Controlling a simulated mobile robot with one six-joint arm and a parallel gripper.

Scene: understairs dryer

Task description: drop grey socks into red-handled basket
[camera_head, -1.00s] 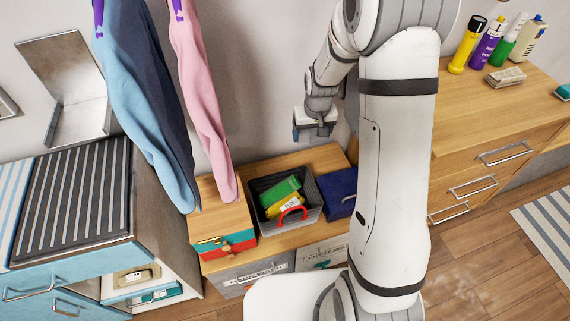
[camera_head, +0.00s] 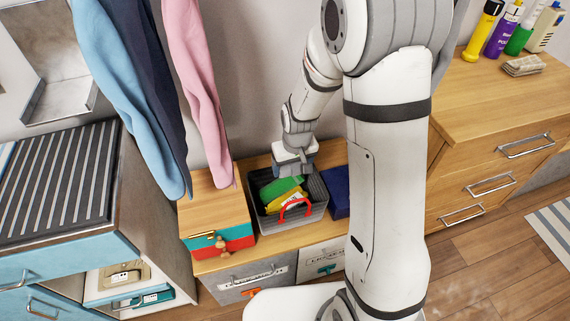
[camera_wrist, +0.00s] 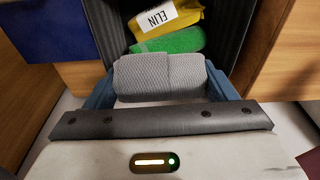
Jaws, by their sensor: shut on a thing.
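The grey socks (camera_wrist: 158,74) are a folded knit bundle between the two blue fingers of my gripper (camera_wrist: 160,88) in the wrist view. My gripper is shut on them. In the head view my gripper (camera_head: 294,168) is low over the back edge of the dark grey basket (camera_head: 300,222) with the red handle (camera_head: 295,208); the socks are hard to make out there. A green item (camera_head: 281,188) and a yellow item (camera_head: 288,199) lie in the basket. In the wrist view the green item (camera_wrist: 170,42) and yellow item (camera_wrist: 168,18) show just beyond the socks.
A blue box (camera_head: 337,190) stands right of the basket. A wooden-topped box with red and teal sides (camera_head: 222,236) stands left. Clothes (camera_head: 200,90) hang at upper left. A striped-top cabinet (camera_head: 60,180) is far left; a wooden dresser (camera_head: 480,110) stands right.

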